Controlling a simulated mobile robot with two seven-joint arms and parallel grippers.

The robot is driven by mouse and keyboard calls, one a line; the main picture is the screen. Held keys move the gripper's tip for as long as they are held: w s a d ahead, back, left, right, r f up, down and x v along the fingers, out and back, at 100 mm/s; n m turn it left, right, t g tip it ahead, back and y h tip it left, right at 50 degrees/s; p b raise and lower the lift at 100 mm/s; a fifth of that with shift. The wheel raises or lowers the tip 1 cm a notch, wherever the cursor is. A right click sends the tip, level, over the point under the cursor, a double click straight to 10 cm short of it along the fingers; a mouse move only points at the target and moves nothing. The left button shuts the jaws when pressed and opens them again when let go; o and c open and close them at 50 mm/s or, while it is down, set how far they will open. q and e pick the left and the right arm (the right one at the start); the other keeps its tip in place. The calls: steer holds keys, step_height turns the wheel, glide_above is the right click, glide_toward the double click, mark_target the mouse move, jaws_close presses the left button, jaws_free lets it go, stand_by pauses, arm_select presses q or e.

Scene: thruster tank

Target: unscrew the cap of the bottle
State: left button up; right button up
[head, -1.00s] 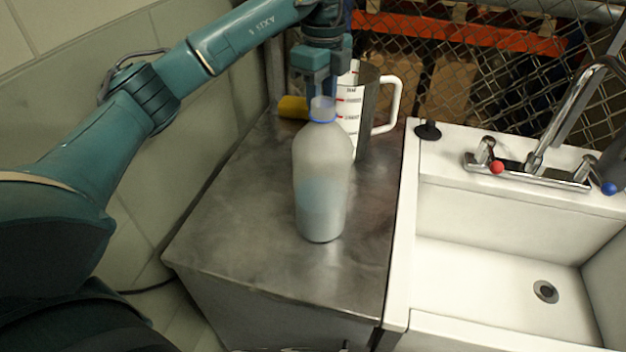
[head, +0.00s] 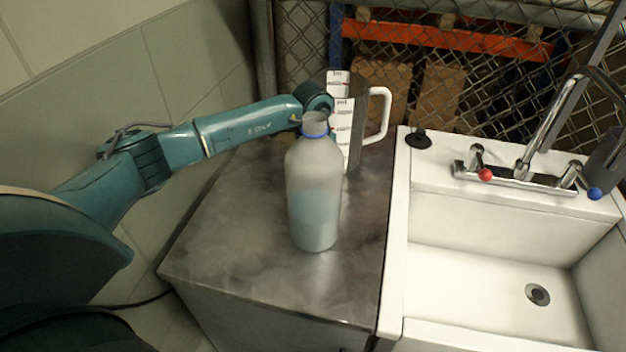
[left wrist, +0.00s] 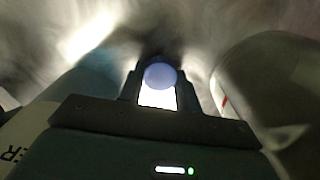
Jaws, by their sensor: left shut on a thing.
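The translucent bottle (head: 314,195) stands upright on the metal counter, with bluish liquid in its lower part and a blue ring around its neck (head: 315,128). My left arm reaches in behind the bottle, and its gripper is hidden there in the head view. In the left wrist view my left gripper (left wrist: 158,88) is shut on a small round pale-lavender thing (left wrist: 160,75), which looks like the cap. A bluish blurred shape at the left of that view may be the bottle. My right gripper is not in view.
A measuring jug (head: 345,140) with a white handle (head: 384,112) stands just behind the bottle; it also shows at the right of the left wrist view (left wrist: 270,85). A white sink (head: 480,255) with a tap adjoins on the right. The counter's front (head: 250,275) is clear.

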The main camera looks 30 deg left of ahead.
arm_select(q)
steer(key=shift+f, duration=0.15)
steer(key=shift+f, duration=0.1)
steer(key=o, duration=1.1)
steer(key=shift+c, duration=0.2)
